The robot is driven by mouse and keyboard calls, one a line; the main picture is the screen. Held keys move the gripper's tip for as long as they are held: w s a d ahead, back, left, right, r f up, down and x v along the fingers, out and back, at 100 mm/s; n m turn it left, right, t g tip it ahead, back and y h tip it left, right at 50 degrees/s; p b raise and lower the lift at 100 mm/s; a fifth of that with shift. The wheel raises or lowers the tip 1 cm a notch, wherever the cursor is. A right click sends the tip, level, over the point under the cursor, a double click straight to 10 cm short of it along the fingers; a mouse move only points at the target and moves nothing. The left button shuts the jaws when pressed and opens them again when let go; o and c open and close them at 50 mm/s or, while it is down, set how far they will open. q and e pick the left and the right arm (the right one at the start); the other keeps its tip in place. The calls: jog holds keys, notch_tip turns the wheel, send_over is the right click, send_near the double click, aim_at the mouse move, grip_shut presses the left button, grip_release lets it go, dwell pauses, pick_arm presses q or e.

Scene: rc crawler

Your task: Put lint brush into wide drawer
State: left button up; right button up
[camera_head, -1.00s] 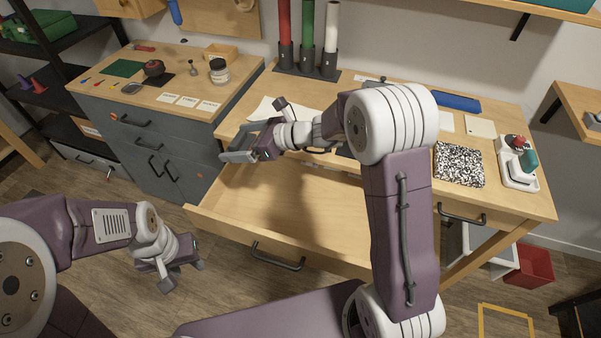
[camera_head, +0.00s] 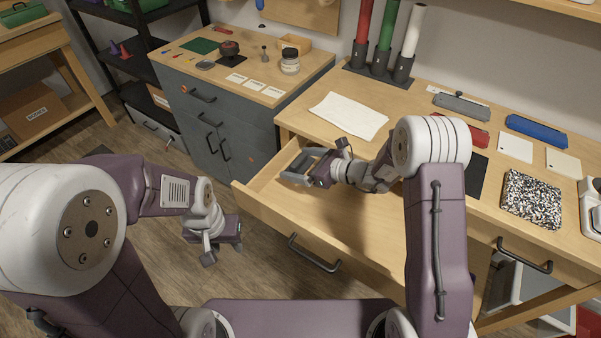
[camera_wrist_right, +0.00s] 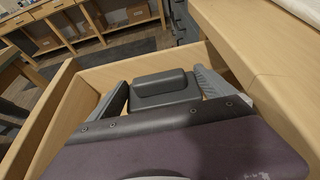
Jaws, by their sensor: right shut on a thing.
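The wide drawer (camera_head: 345,237) under the workbench stands open, and its visible floor is bare. My right gripper (camera_head: 300,169) is at the drawer's left end, inside its outline. In the right wrist view, its fingers (camera_wrist_right: 165,97) are shut on a dark grey block with rounded edges, which I take as the lint brush (camera_wrist_right: 160,84). Drawer walls show around it in that view. Whether the brush touches the drawer floor is hidden. In the head view the brush is mostly hidden by the gripper. My left gripper (camera_head: 222,245) hangs outside the drawer, pointing down; its fingers are unclear.
The workbench holds a white cloth (camera_head: 348,115), a grey bar (camera_head: 461,106), a blue block (camera_head: 536,130) and a speckled pad (camera_head: 531,198). A grey cabinet (camera_head: 215,125) stands left of the drawer. The right part of the drawer is partly behind my right arm.

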aim_at(300, 171)
notch_tip(300, 171, down, 3)
jog(key=shift+s+f+b, duration=0.1)
jog(key=shift+b, duration=0.25)
jog(key=shift+f, duration=0.35)
jog(key=o, duration=1)
jog(key=shift+o, duration=0.2)
jog(key=shift+d+r, duration=0.1)
jog(key=shift+r, duration=0.15)
jog(key=p+v, duration=0.1)
jog(key=v, duration=1)
jog(key=shift+s+d+r, duration=0.1)
jog(key=shift+s+d, duration=0.1)
jog(key=shift+d, duration=0.1)
